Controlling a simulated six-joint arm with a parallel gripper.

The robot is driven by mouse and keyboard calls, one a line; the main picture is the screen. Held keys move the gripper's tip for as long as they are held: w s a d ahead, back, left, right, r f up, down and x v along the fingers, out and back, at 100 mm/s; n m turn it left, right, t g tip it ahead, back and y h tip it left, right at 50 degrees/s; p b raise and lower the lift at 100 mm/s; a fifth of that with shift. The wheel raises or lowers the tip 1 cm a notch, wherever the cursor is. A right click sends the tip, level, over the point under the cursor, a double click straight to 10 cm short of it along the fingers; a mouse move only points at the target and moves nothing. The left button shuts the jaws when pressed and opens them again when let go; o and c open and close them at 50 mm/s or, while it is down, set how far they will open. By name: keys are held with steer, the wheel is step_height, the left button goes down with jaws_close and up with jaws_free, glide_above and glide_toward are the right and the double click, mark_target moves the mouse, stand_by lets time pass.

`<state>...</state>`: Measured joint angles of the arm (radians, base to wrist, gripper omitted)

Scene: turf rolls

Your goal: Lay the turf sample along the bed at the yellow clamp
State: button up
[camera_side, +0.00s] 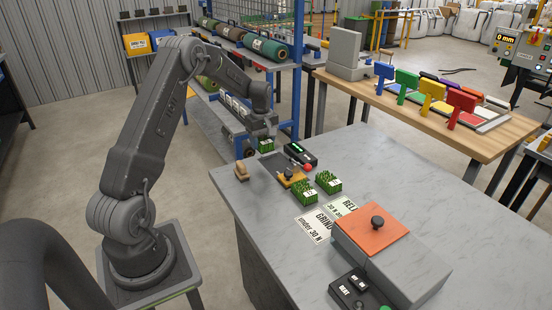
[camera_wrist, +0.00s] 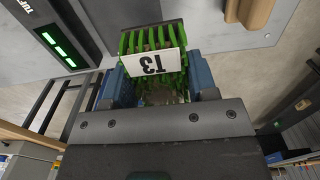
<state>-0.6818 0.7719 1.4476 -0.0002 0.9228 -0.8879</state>
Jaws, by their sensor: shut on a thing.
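My gripper (camera_side: 264,135) is shut on a green turf sample (camera_side: 266,145), held above the far left end of the grey bench. The yellow clamp (camera_side: 431,93) stands on the wooden table at the back right, between the green clamp (camera_side: 405,82) and the red clamp (camera_side: 462,105). A coloured bed lies at its foot, partly hidden by the clamps. My gripper is well left of it.
Two more turf samples (camera_side: 303,190) (camera_side: 328,182) stand on the grey bench (camera_side: 260,215) beside a dark device with a green display (camera_side: 300,153). An orange-topped box (camera_side: 375,235) stands at the front right. A blue clamp (camera_side: 383,75) stands left of the green one.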

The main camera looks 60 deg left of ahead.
mark_target(276, 164)
steer(key=w+f, duration=0.1)
steer(key=w+d, duration=0.1)
steer(key=w+d+f, duration=0.1)
steer(key=w, duration=0.1)
steer(key=shift+d+f, duration=0.1)
steer(key=shift+f, duration=2.25)
steer(key=o, duration=1)
steer(key=shift+f, duration=0.15)
steer(key=shift+c, duration=0.2)
